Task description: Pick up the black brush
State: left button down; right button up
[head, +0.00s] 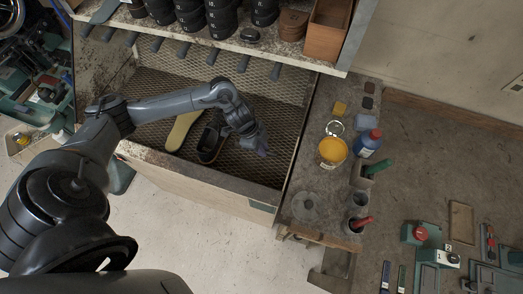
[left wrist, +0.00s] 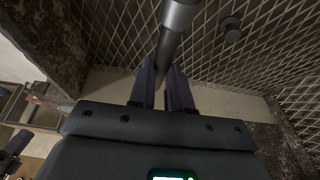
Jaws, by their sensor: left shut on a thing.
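My left gripper (head: 262,146) is over the mesh floor of the work booth, to the right of a dark shoe. In the left wrist view its two dark fingers (left wrist: 163,82) are shut on a dark rod with a thicker far end, which looks like the black brush (left wrist: 176,22). Its bristles cannot be made out. In the head view the held thing is too small and dark to tell from the fingers. My right gripper is not in view.
The dark shoe (head: 209,144) and a yellowish sole (head: 183,130) lie on the mesh (head: 150,135). Several nozzles (head: 243,63) hang under the shelf above. The right-hand counter (head: 295,190) holds a yellow pot (head: 333,152), a blue bottle (head: 368,142) and cups with green and red handles.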

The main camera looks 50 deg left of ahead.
pick_arm(q)
jog(key=d+r, duration=0.7)
jog(key=d, duration=0.4)
jog(key=w+d+r, duration=0.2)
jog(key=w+r, duration=0.7)
jog(key=a+f+n+y, duration=0.1)
jog(key=n, duration=0.3)
jog(key=w+a+f+n+t+y, duration=0.1)
jog(key=n, duration=0.3)
jog(key=w+a+f+n+t+y, duration=0.1)
jog(key=n+y, duration=0.1)
jog(key=n, duration=0.2)
jog(key=shift+a+p, duration=0.3)
jog(key=shift+p, duration=0.05)
